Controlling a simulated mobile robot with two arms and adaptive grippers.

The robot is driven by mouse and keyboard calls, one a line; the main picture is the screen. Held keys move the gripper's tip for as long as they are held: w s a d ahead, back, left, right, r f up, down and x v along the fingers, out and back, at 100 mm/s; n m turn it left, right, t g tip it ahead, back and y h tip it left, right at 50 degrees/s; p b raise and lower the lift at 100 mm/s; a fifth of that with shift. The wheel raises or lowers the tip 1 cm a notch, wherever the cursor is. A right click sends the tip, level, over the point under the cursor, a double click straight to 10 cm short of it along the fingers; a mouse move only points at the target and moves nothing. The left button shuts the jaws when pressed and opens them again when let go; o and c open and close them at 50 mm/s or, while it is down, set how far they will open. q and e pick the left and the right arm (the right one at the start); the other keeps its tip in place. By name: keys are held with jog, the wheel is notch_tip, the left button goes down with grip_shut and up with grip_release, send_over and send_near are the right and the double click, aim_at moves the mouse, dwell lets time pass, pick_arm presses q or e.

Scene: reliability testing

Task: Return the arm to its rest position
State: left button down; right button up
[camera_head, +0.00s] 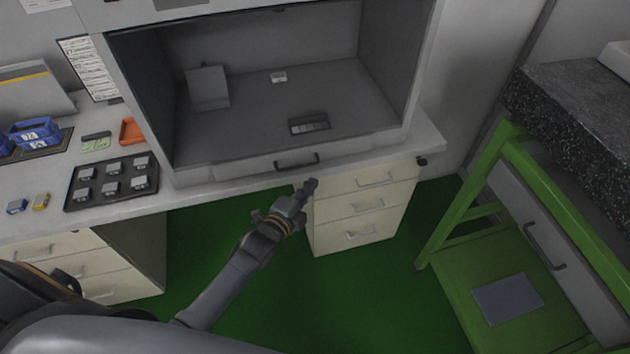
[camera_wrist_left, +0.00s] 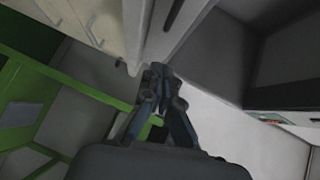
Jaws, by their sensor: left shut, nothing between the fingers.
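My left arm reaches up from the lower left in the head view. Its gripper (camera_head: 310,186) is in front of the chamber's lower edge, near the dark handle and the top of the drawer unit. The left wrist view shows the gripper (camera_wrist_left: 160,72) with its fingertips together and nothing between them. My right gripper is not in view.
An open grey test chamber (camera_head: 270,105) stands on the white bench, with a small dark device inside. A black tray (camera_head: 112,182) of small parts lies at left. Drawers (camera_head: 366,207) stand below. A green frame (camera_head: 470,205) is at right; green floor (camera_head: 240,300) lies between.

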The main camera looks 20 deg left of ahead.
pick_arm(q)
jog(key=shift+f+v, duration=0.5)
jog(key=shift+v, duration=2.85)
jog(key=s+a+f+n+g+y, duration=0.1)
jog(key=s+f+n+g, duration=0.15)
jog(key=s+f, duration=0.45)
jog(key=s+a+f+n+g, duration=0.1)
jog(key=s+f+n+g, duration=0.15)
jog(key=f, duration=0.85)
jog(key=s+a+f+n+g+y, duration=0.15)
jog(key=s+f+n, duration=0.3)
jog(key=f, duration=0.45)
jog(key=s+f+n+g, duration=0.2)
jog(key=s+f, duration=0.2)
jog(key=s, duration=0.5)
jog(key=s+f+n+g, duration=0.2)
jog(key=s+f, duration=0.3)
jog(key=s, duration=0.4)
jog(key=s+f+n+g, duration=0.2)
jog(key=s+f+g, duration=0.2)
jog(key=s, duration=0.5)
jog(key=shift+s+f+n+y, duration=0.2)
jog(key=shift+f+n+y, duration=0.15)
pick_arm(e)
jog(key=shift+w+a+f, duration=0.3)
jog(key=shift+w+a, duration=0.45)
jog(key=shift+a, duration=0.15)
